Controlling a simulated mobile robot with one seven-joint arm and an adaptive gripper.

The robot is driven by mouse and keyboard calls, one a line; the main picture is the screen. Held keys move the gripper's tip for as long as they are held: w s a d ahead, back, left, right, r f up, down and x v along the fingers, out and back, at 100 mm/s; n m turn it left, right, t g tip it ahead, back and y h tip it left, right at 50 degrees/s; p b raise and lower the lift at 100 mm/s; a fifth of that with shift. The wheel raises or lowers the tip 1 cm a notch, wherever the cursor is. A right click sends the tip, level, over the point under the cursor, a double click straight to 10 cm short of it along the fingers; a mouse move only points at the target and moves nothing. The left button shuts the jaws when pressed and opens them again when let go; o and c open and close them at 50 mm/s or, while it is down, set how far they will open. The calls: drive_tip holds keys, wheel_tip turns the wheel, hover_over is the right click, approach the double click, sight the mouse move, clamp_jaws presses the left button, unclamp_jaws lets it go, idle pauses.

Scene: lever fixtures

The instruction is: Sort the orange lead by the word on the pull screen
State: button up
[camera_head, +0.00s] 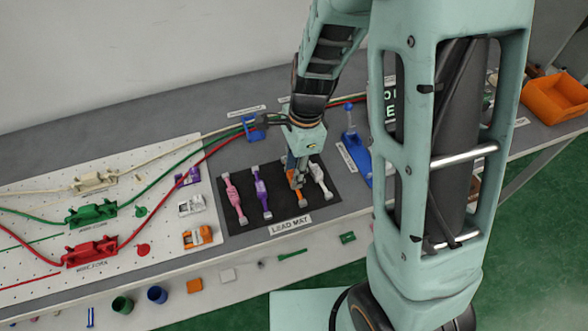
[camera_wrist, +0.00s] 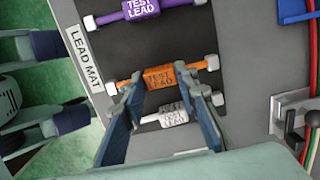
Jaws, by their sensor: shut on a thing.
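The orange test lead (camera_wrist: 160,78) lies on the dark lead mat (camera_head: 235,222), between a purple lead (camera_wrist: 140,10) and a white lead (camera_wrist: 172,116). My gripper (camera_head: 298,180) is over it, with its fingers shut on the orange body in the wrist view. The lead looks still at mat level; I cannot tell whether it is lifted. A dark screen with light green letters (camera_head: 389,98) stands behind my arm. My arm hides most of it, so its word cannot be read whole.
A pink lead (camera_head: 233,197) lies at the mat's left. A white pegboard (camera_head: 30,200) with cables and coloured fixtures is further left. A blue fixture (camera_head: 355,155) stands right of the mat. An orange bin (camera_head: 555,98) sits at the far right.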

drive_tip(key=shift+f, duration=0.35)
drive_tip(key=o, duration=1.2)
drive_tip(key=shift+o, duration=0.3)
drive_tip(key=o, duration=0.4)
drive_tip(key=shift+o, duration=0.2)
drive_tip(key=shift+r, duration=0.15)
drive_tip(key=shift+r+p, duration=3.25)
drive_tip(key=shift+r, duration=0.2)
